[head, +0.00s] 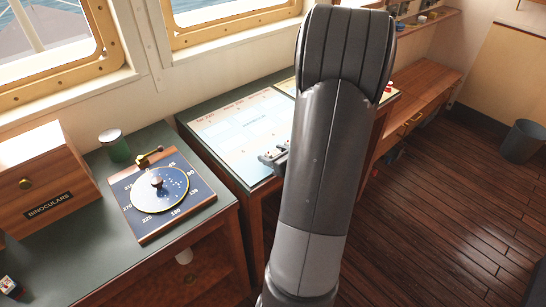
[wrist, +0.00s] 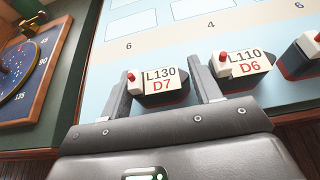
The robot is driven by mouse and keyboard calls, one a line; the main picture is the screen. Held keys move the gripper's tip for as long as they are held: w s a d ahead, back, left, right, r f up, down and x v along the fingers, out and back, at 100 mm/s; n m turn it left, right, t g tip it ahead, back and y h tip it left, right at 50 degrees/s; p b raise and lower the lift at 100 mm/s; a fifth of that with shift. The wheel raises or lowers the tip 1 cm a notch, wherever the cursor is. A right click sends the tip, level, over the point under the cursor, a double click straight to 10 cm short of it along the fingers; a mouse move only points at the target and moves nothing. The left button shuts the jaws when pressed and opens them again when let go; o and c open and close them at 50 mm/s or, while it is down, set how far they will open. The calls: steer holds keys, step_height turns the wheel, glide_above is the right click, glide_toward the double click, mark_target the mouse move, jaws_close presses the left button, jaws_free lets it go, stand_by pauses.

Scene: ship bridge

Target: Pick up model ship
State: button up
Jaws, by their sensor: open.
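Several small model ships stand on the chart table. In the wrist view, the model ship labelled L130 D7 (wrist: 166,90), with a white top, dark hull and red knob, sits between the fingers of my gripper (wrist: 160,80). The fingers are open, one on each side of it; I cannot tell whether they touch it. The model ship labelled L110 D6 (wrist: 243,65) stands just right of the right finger. A third ship (wrist: 312,48) is cut off at the right edge. In the head view, my gripper (head: 272,158) shows partly beside my arm, which hides most of the ships.
The chart table (head: 228,121) has a pale blue printed top with free room at its left. Left of it are a round compass-like dial (head: 160,189), a green cup (head: 115,146) and a wooden binoculars box (head: 45,178). A dark bin (head: 522,141) stands on the floor.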

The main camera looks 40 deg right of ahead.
mark_target(274, 153)
steer(key=shift+c, duration=0.6)
steer(key=c, duration=0.5)
steer(key=shift+r, duration=0.1)
steer(key=shift+r, duration=4.95)
